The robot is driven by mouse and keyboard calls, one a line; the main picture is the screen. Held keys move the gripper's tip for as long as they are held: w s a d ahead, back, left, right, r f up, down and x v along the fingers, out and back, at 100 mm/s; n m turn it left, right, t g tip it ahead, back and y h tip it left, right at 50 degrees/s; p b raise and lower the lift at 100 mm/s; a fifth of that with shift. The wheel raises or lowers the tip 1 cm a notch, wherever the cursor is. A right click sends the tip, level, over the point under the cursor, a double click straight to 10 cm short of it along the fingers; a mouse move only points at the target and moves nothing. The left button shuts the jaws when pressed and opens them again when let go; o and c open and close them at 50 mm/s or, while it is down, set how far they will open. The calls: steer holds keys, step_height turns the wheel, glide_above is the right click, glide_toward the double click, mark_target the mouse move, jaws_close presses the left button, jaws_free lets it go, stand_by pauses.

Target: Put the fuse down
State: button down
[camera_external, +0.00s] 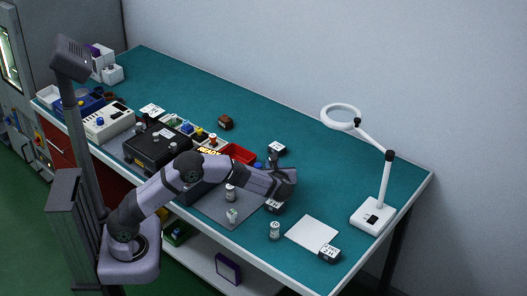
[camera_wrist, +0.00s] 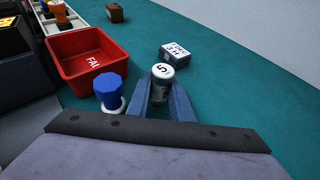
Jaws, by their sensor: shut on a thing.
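My gripper (camera_wrist: 162,95) is shut on the fuse (camera_wrist: 161,72), a small grey cylinder with a white top marked with a black 5. The fuse stands between the two blue-grey fingers in the wrist view, and its lower part is partly hidden by them. I cannot tell whether its base touches the teal bench. In the external view my gripper (camera_external: 273,163) reaches over the bench toward the back, and the fuse cannot be made out there.
The red tray (camera_wrist: 85,65) marked FAIL and a blue-topped knob (camera_wrist: 109,88) are left of the fuse. A small dark box with a white label (camera_wrist: 175,53) lies just beyond. Similar cylinders (camera_external: 274,230) stand nearer the front. Bench right of the gripper is clear.

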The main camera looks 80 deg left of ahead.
steer(key=shift+f, duration=0.2)
steer(key=c, duration=1.9)
jaws_free()
steer(key=shift+o, duration=0.2)
steer(key=shift+r, duration=0.15)
steer(key=shift+d+r, duration=0.1)
steer(key=shift+d, duration=0.05)
steer(key=v, duration=1.1)
steer(key=shift+d+r, duration=0.1)
steer(key=shift+d, duration=0.25)
steer(key=shift+s, duration=0.1)
